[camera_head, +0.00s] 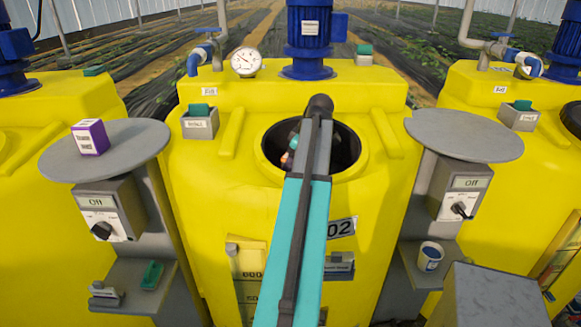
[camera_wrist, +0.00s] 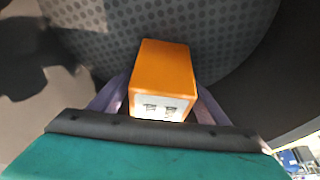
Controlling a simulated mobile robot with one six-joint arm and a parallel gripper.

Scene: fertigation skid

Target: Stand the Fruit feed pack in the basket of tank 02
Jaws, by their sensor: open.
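An orange pack (camera_wrist: 163,68) with a white label shows in the wrist view; its print is too small to read, so I cannot confirm it is the Fruit feed pack. It is over or on a dark, dotted surface, likely the basket (camera_wrist: 215,25). My gripper (camera_wrist: 160,100) is open, with one pale finger on each side of the pack; whether they touch it I cannot tell. In the head view my arm reaches over the round dark opening (camera_head: 346,150) of yellow tank 02 (camera_head: 215,230). My gripper is mostly hidden there behind the arm.
A purple and white pack (camera_head: 90,138) stands on the left round grey table (camera_head: 135,145). The right round table (camera_head: 465,133) is bare. A blue motor (camera_head: 308,40) and a gauge (camera_head: 246,62) stand behind the opening.

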